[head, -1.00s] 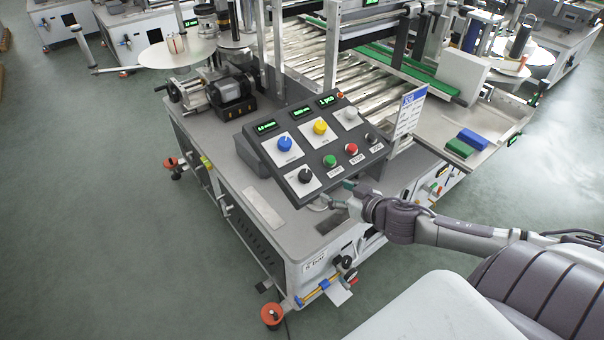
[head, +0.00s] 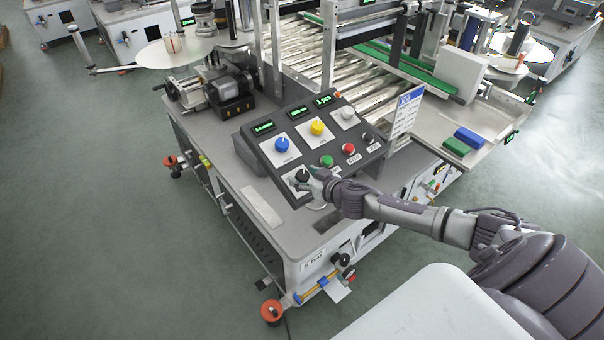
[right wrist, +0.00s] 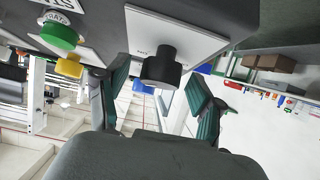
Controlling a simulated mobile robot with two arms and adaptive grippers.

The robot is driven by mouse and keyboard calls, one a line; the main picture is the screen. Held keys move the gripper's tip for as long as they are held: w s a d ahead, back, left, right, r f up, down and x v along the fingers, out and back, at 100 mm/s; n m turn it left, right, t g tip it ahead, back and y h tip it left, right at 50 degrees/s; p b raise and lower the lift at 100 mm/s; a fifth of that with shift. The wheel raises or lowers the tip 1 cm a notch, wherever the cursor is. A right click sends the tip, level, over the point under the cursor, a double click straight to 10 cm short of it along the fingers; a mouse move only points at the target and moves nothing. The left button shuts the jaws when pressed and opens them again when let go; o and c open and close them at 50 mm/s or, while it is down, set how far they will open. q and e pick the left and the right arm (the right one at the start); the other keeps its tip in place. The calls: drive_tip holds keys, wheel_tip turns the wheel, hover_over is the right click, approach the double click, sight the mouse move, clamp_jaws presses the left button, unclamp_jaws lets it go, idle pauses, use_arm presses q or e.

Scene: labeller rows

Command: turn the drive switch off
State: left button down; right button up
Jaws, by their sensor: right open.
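The drive switch looks to be the black rotary knob (head: 301,175) on a white plate at the lower left corner of the sloped control panel (head: 271,160). My right gripper (head: 306,181) is at this knob and partly covers it in the head view. In the right wrist view the black knob (right wrist: 160,66) stands out from its white plate (right wrist: 185,30), between and just beyond the open fingers of my right gripper (right wrist: 158,98). The fingers look apart from the knob. The knob's pointer mark cannot be read. My left gripper is not in view.
The panel also carries a blue knob (head: 281,145), a yellow knob (head: 317,127), a grey knob (head: 347,113), a green button (head: 327,161), a red button (head: 348,148) and a black button (head: 368,138). A white sign (head: 403,112) stands to the right. The deck left of the panel has free room.

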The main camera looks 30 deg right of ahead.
drive_tip(key=shift+w+a+f, duration=0.1)
drive_tip(key=shift+w+f, duration=0.2)
drive_tip(key=shift+w, duration=0.35)
drive_tip(key=c, duration=1.2)
drive_tip(key=shift+o, duration=0.2)
